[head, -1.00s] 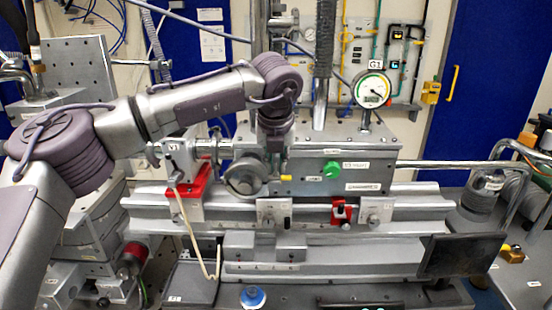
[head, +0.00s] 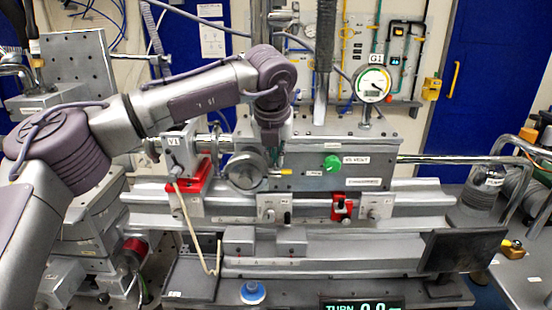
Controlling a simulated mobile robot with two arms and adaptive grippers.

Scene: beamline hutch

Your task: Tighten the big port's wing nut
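The big port, a round grey metal flange (head: 246,170), sits on the front left of the grey chamber box (head: 375,153). A small yellow-tipped part (head: 286,172) sticks out just right of the port; I cannot tell if it belongs to the wing nut. My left gripper (head: 272,158) points down from the arm's wrist, directly beside the port's right side. Its fingers are small and dark here, so I cannot tell if they are open or touch anything. The wing nut itself is not clearly made out. My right gripper is not in view.
A round gauge (head: 372,83) stands on the box, and a green knob (head: 332,162) is on its front. A valve on a red clamp (head: 200,172) is left of the port. A display reading "TURN 0.0" (head: 362,304) and a blue-capped item (head: 252,292) are in front.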

